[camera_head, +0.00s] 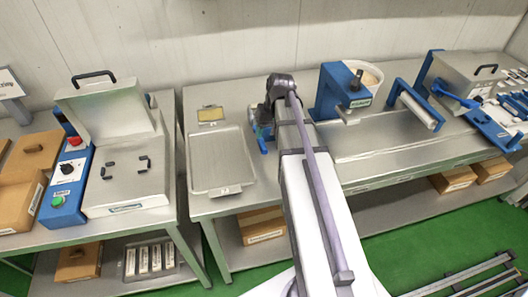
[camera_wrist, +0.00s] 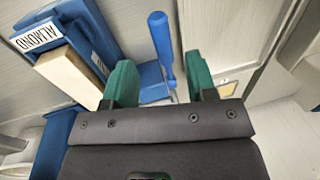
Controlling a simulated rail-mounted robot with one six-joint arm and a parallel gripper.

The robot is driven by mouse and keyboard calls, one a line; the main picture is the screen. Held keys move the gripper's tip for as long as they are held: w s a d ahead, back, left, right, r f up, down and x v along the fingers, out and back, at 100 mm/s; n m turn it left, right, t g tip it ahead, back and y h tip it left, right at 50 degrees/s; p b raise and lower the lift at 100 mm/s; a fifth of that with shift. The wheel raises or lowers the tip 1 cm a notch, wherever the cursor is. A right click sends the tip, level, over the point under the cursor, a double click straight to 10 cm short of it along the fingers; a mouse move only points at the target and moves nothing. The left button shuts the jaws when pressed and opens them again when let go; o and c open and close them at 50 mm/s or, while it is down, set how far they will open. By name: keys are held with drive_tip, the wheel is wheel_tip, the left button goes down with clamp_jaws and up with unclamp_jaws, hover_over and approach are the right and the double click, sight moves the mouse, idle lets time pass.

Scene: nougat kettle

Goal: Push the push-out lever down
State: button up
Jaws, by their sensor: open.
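A blue lever-like handle (camera_wrist: 161,45) stands upright in the wrist view. It appears to be the push-out lever, though no label marks it. My gripper (camera_wrist: 162,82) is open, and its two green fingers lie one to each side of the handle's lower part. I cannot tell whether they touch it. Beside it is a blue frame with an ALMOND label (camera_wrist: 38,38) and a pale block (camera_wrist: 70,75). In the head view my arm hides most of this blue fixture (camera_head: 263,132) and the fingertips.
A grey tray (camera_head: 217,160) lies left of the arm on the steel table. A blue kettle stand (camera_head: 332,92), a roller (camera_head: 415,105) and a machine with another blue handle (camera_head: 457,96) stand to the right. A lidded machine (camera_head: 125,180) stands on the left table.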

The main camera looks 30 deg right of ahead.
sight(264, 146)
drive_tip(key=f+b, duration=0.1)
drive_tip(key=f, duration=0.1)
drive_tip(key=a+f+b, duration=0.1)
drive_tip(key=f+b, duration=0.3)
drive_tip(key=f, duration=0.1)
drive_tip(key=shift+w+a, duration=0.15)
drive_tip(key=shift+w, duration=0.05)
drive_tip(key=shift+r, duration=0.15)
clamp_jaws()
